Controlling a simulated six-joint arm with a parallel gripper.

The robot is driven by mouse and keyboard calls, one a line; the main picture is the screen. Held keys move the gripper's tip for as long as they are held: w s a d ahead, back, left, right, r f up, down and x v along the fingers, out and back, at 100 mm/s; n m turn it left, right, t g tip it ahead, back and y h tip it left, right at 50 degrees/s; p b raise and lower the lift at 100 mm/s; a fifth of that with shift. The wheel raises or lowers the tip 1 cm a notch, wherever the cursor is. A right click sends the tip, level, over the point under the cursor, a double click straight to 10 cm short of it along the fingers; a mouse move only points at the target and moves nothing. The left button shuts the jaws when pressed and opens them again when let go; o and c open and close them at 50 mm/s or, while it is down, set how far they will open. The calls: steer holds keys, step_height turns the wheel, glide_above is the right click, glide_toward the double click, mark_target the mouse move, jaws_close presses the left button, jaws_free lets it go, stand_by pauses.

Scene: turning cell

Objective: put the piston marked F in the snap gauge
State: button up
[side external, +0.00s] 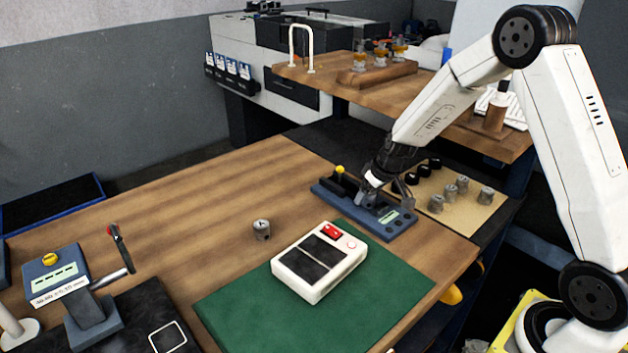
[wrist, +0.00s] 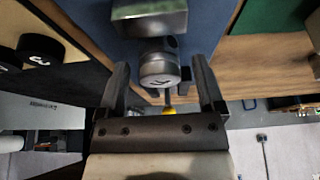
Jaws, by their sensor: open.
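A grey metal piston (wrist: 160,70) with a dark mark on its face, which looks like an F, is in the wrist view at the blue gauge. It sits beside a metal block (wrist: 150,18), with a yellow-tipped rod behind it. My gripper (wrist: 160,82) is open, its fingers on either side of the piston with visible gaps. In the side view, my gripper (side external: 387,203) is down over the blue gauge (side external: 400,222), which has a yellow knob and a small display. The gripper hides the piston there, so its exact seating cannot be told.
Several grey pistons (side external: 450,192) and black round parts (side external: 423,170) stand on a tan board right of the gauge. One piston (side external: 261,229) stands alone on the table. A white box (side external: 319,262) lies on the green mat (side external: 235,310). Bare wood is free left of the gauge.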

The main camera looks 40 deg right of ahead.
steer(key=shift+r, duration=0.1)
steer(key=v, duration=1.2)
stand_by(0.4)
steer(key=shift+s+a, duration=0.1)
steer(key=shift+s, duration=0.05)
stand_by(0.3)
steer(key=s+a+f+g, duration=0.1)
steer(key=s+a+f, duration=0.2)
steer(key=s+a, duration=0.3)
steer(key=s+a+f, duration=0.2)
steer(key=s+a, duration=0.4)
steer(key=s, duration=0.3)
steer(key=shift+a+f+g, duration=0.15)
steer(key=shift+f+g, duration=0.2)
steer(key=shift+g, duration=0.05)
